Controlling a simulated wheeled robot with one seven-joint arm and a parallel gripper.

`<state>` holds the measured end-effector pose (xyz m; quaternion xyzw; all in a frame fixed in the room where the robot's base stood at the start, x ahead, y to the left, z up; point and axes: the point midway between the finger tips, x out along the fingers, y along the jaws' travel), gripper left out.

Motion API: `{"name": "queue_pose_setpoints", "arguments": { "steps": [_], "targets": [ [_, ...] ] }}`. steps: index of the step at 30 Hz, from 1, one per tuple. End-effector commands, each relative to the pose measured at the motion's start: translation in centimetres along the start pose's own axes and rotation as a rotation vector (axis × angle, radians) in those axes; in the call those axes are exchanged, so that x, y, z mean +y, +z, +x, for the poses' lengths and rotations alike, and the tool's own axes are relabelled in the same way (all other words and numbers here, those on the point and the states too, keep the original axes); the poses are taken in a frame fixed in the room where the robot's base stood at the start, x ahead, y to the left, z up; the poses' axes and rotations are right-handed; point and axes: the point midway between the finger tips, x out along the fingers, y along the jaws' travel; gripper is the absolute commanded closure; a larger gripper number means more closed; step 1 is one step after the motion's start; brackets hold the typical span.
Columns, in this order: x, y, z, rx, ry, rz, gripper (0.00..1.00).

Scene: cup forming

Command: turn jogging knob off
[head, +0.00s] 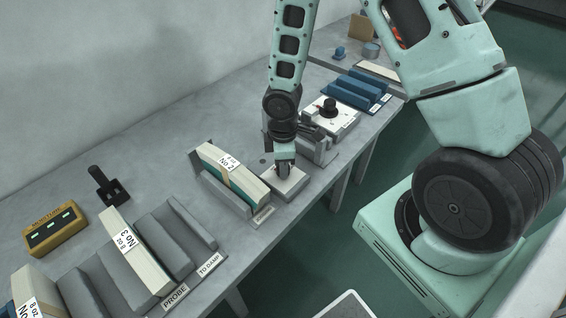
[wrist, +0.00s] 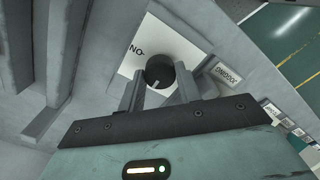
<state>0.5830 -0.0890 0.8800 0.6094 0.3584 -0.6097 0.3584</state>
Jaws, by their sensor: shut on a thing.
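The jogging knob (wrist: 160,70) is a round dark knob on a white plate (wrist: 133,62) in the wrist view. A light mark on it points down toward my gripper. The plate carries the letters "ON", upside down, at the knob's left. A "JOGGING" label (wrist: 228,77) is at its right. My gripper (wrist: 160,84) has its two fingers on either side of the knob and is shut on it. In the head view my gripper (head: 285,170) points down at the small white-topped box (head: 291,185); the knob is hidden there.
A rack with a paper stack marked "No 2" (head: 230,163) stands close left of my gripper. Behind it is a white device with a black knob (head: 328,107). A yellow moisture meter (head: 54,228) and more paper racks (head: 165,240) stand front left on the grey table.

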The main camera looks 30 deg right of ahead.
Motion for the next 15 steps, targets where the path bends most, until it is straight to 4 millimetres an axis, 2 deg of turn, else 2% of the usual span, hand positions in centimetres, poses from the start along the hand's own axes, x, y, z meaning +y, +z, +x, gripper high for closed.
{"name": "queue_pose_setpoints", "arguments": {
  "steps": [1, 2, 3, 4, 11, 15],
  "targets": [
    [0.06, 0.00, -0.05, 0.000, 0.001, -0.001, 0.89],
    [0.06, 0.00, -0.05, 0.000, 0.001, -0.001, 0.58],
    [0.06, 0.00, -0.05, 0.000, 0.001, -0.001, 0.47],
    [0.05, 0.00, -0.04, 0.000, 0.001, -0.001, 0.44],
    [0.03, 0.00, -0.03, 0.000, 0.001, 0.000, 0.44],
    [0.08, 0.00, -0.67, 0.002, 0.001, 0.003, 0.44]
  ]
}}
